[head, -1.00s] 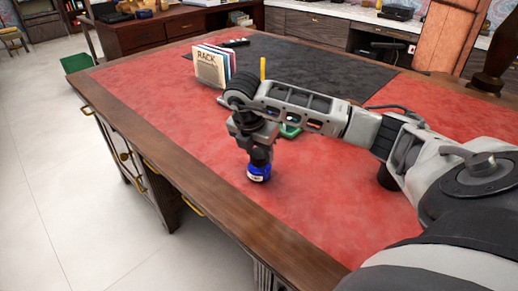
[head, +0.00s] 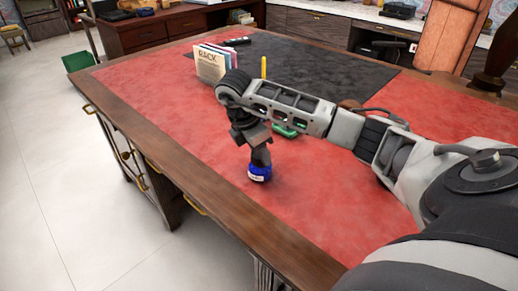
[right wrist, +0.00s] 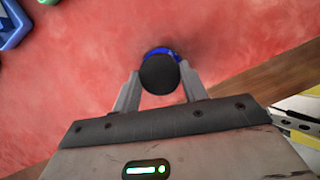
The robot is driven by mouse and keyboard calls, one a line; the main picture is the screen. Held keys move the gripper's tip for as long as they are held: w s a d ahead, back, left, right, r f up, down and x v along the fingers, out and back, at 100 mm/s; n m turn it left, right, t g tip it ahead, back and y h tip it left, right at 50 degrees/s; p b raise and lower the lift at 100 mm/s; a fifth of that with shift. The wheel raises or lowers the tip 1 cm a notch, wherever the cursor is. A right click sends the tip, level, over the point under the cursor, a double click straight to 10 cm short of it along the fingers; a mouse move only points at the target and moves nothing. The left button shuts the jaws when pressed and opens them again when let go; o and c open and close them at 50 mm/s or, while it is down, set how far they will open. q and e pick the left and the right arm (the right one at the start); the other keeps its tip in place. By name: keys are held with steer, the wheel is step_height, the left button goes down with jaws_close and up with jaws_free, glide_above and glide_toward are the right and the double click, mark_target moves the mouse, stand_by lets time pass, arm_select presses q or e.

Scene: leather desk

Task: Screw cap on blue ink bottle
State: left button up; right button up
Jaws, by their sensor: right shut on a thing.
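The blue ink bottle (head: 259,173) stands upright on the red desk top near the front edge, with a pale label low on its side. My right gripper (head: 260,158) is directly above it, pointing down. In the right wrist view the round black cap (right wrist: 160,74) sits between the two fingers of the gripper (right wrist: 160,88), which are shut on it. A blue rim of the bottle (right wrist: 163,51) shows behind the cap, so the cap is over the bottle; the thread is hidden. My left gripper is not in view.
A rack of papers (head: 212,64) stands at the back left of the desk (head: 160,110). The red surface left of the bottle is clear.

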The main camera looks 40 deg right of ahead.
steer(key=m+g, duration=0.1)
steer(key=m, duration=0.1)
steer(key=shift+f+m+p, duration=0.1)
steer(key=shift+m+p, duration=0.2)
steer(key=shift+m, duration=0.1)
steer(key=shift+w+m+g+y+p, duration=0.1)
steer(key=shift+m+g+y+p, duration=0.3)
steer(key=shift+m, duration=0.8)
steer(key=shift+m+p, duration=0.3)
steer(key=shift+m, duration=0.5)
steer(key=shift+d+m+y+p, duration=0.1)
steer(key=shift+m+y+p, duration=0.3)
steer(key=shift+m+p, duration=0.45)
steer(key=shift+m+g, duration=0.4)
steer(key=shift+m, duration=0.75)
